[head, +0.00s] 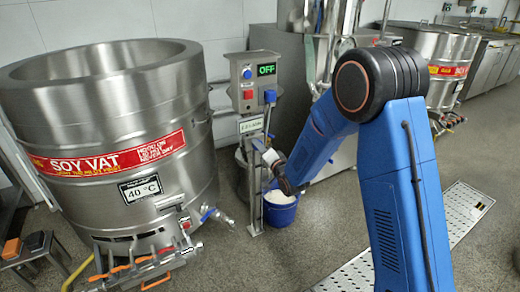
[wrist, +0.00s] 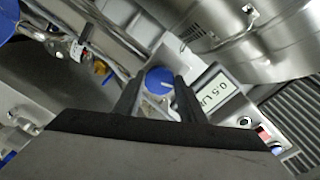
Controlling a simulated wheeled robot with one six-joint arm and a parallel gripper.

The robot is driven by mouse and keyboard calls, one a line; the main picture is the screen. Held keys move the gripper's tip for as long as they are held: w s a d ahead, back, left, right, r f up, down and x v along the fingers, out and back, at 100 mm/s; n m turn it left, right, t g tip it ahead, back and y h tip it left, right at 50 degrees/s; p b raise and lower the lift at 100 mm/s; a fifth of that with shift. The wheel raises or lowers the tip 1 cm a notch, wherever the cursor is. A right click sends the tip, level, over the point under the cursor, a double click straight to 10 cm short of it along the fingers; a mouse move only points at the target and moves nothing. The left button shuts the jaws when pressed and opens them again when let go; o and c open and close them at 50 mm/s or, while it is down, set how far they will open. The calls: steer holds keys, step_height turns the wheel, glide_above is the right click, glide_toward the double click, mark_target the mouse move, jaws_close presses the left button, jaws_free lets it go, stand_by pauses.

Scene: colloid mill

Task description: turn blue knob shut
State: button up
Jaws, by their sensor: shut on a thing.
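The blue knob (wrist: 159,78) shows in the wrist view, round with a pale line across its face. It sits between the two dark fingers of my gripper (wrist: 157,95), which is shut on it. A small white display (wrist: 221,95) reading about 0.5 L is just right of it. In the head view my gripper (head: 270,156) is at the narrow stand under the control box, by the same display (head: 251,125). The gripper and arm largely hide the knob there, so I cannot read its angle in that view.
The control box (head: 252,82) above shows OFF, with a blue button, a red button and a blue part on its right. A blue bucket (head: 281,211) with white contents stands below. The large steel soy vat (head: 105,130) is left. The floor (head: 250,265) in front is clear.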

steer(key=shift+f+m, duration=0.15)
steer(key=shift+m, duration=1.85)
steer(key=shift+s, duration=0.1)
steer(key=o, duration=1.1)
steer(key=shift+c, duration=0.2)
steer(key=v, duration=1.7)
steer(key=shift+d, duration=0.35)
